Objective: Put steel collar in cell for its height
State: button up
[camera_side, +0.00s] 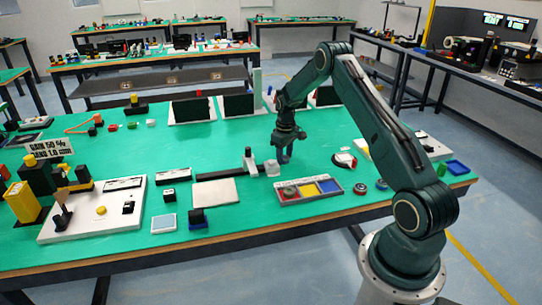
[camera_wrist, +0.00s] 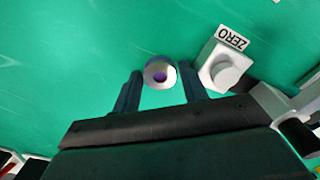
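My gripper (camera_wrist: 161,84) is open, with one finger on each side of the collar and a gap showing at both sides. I cannot tell how far the fingertips are above the table. In the side view my gripper (camera_side: 286,158) points down at the green table, and the collar is not clearly seen there. A grey tray (camera_side: 283,200) has red, yellow (camera_side: 309,189) and blue (camera_side: 329,186) cells; a round piece (camera_side: 290,192) shows in the red one.
A white block with a round knob and a ZERO label (camera_wrist: 228,72) stands close right of the fingers in the wrist view. A black gauge with a post (camera_side: 248,160) and a clear block (camera_side: 272,168) are left of my gripper. Round parts (camera_side: 360,188) lie right of the tray.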

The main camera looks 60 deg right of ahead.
aim_at(285, 157)
jog(key=shift+r, duration=0.1)
notch_tip(285, 157, up, 12)
dwell(0.8)
jog(key=shift+r, duration=0.1)
dwell(0.3)
